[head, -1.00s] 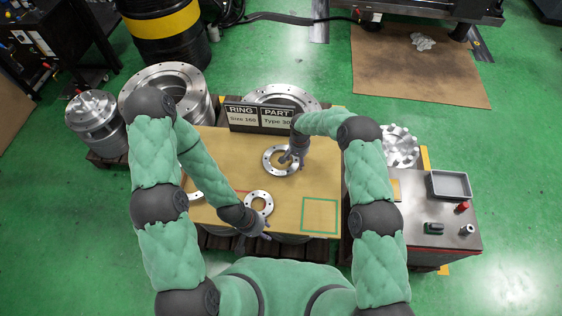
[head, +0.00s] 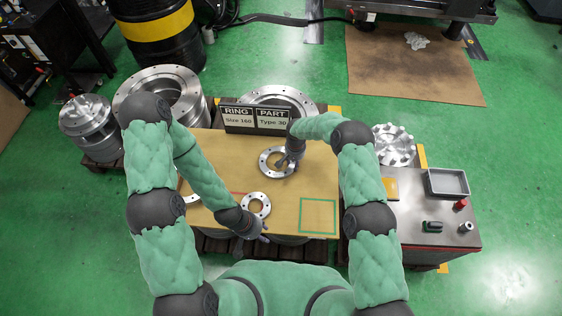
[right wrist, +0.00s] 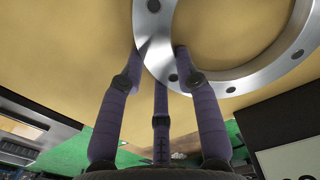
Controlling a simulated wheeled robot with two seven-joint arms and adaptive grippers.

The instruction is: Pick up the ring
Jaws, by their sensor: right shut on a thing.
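The largest loose metal ring (head: 265,169) is over the upper middle of the tan table board. My right gripper (head: 284,164) is shut on its right side; the right wrist view shows the fingers (right wrist: 160,50) at the rim of this ring (right wrist: 222,84). I cannot tell whether the ring touches the board. A smaller ring (head: 267,206) lies lower on the board. My left gripper (head: 262,234) is just below it, near the front edge, apart from the large ring; its fingers are too small to read. A third ring (head: 193,199) is partly hidden by my left arm.
A sign (head: 256,118) reading "RING Size 160, PART Type 30" stands at the board's back edge. A green square outline (head: 318,201) marks a bare area at front right. A grey side table (head: 410,245) with a tray (head: 448,171) stands at right. Large metal flanges stand behind.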

